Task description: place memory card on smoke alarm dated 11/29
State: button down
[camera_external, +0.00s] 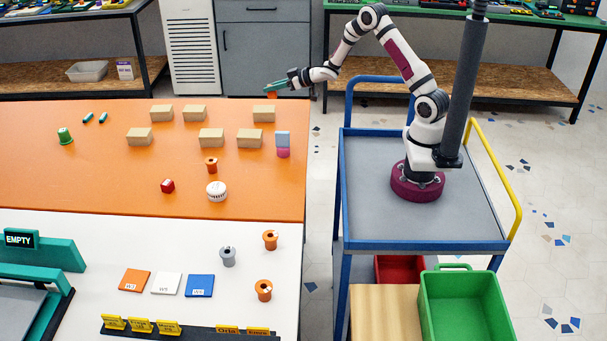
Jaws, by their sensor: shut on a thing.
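My gripper (270,87) is raised above the far right corner of the orange table. A round white device (216,191) that looks like a smoke alarm lies near the front of the orange table, well away from my gripper. No date can be read on it. I cannot pick out another smoke alarm or a clear memory card.
Several tan boxes (211,138) stand on the orange table (100,185). The white table in front holds orange, white and blue (200,286) tiles. The orange table's left front is clear.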

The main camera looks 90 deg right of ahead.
jog(key=w+a+r+n+y, duration=0.1)
jog(key=w+a+n+y, duration=0.15)
jog(key=a, duration=0.35)
jog(key=w+a+r+n+y, duration=0.1)
jog(key=w+a+r, duration=0.15)
jog(key=a, duration=0.45)
jog(key=n+y, duration=0.4)
jog(key=y, duration=0.1)
send_over(216, 186)
jog(key=shift+g, duration=0.3)
notch_tip(216, 186, down, 6)
jog(key=shift+r, duration=0.25)
jog(key=shift+m+h, duration=0.25)
notch_tip(216, 186, down, 4)
jog(key=shift+a+f, duration=0.1)
jog(key=shift+a, duration=0.05)
jog(key=shift+f, duration=0.1)
jog(key=c, duration=0.9)
grip_release()
jog(key=shift+o, duration=0.2)
